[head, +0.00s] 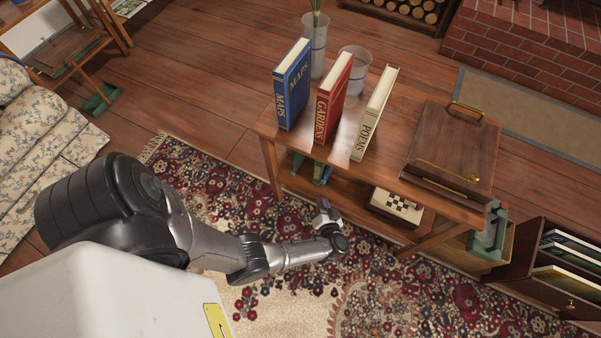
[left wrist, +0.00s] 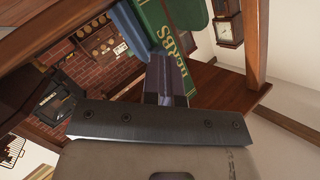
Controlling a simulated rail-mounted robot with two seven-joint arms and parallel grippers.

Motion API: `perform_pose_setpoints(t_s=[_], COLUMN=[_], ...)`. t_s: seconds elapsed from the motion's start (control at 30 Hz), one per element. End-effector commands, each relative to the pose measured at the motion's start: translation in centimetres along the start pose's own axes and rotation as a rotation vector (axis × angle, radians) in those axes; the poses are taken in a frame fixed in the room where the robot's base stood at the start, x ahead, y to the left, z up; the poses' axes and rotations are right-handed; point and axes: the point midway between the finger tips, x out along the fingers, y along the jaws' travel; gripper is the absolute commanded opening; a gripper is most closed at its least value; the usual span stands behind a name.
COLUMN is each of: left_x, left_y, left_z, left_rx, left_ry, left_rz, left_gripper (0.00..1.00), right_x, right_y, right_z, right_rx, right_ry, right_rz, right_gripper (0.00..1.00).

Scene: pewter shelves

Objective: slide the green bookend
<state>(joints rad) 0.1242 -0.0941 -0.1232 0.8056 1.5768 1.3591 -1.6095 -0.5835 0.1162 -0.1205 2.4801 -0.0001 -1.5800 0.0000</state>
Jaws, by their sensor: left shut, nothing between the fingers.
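In the left wrist view a green book (left wrist: 182,22) lettered HERBS shows beside a blue item (left wrist: 132,28). My left gripper (head: 322,207) is shut and empty, in front of the lower shelf over the rug. In the left wrist view its fingers (left wrist: 166,62) appear in front of the green book; whether they touch it cannot be told. My right gripper is not in view.
Blue, red and cream books stand on the table top (head: 395,135), with clear vases behind and a wooden case (head: 452,150) at right. A chessboard box (head: 397,207) lies on the lower shelf. A dark crate of books (head: 560,265) stands right.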

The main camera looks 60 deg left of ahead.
Motion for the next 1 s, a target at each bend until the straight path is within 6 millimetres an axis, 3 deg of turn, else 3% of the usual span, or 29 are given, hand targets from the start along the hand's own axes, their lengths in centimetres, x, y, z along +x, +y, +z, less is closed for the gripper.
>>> perform_pose_setpoints(t_s=[0.2,0.4,0.67,1.0], left_x=[-0.1,-0.1,1.5,7.8], left_y=[-1.4,-1.8,-1.8,-2.4], left_z=[1.0,1.0,1.2,1.6], left_rx=[0.425,0.648,0.718,0.715], left_ry=[-0.076,-0.089,-0.091,-0.088], left_rz=[-0.073,-0.085,-0.084,-0.084], left_gripper=[0.00,0.00,0.00,0.00], right_x=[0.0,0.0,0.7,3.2], right_y=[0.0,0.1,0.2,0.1], right_z=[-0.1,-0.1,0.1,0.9], right_rx=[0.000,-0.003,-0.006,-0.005], right_ry=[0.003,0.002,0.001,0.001], right_rz=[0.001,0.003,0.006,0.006], right_gripper=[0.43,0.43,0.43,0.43])
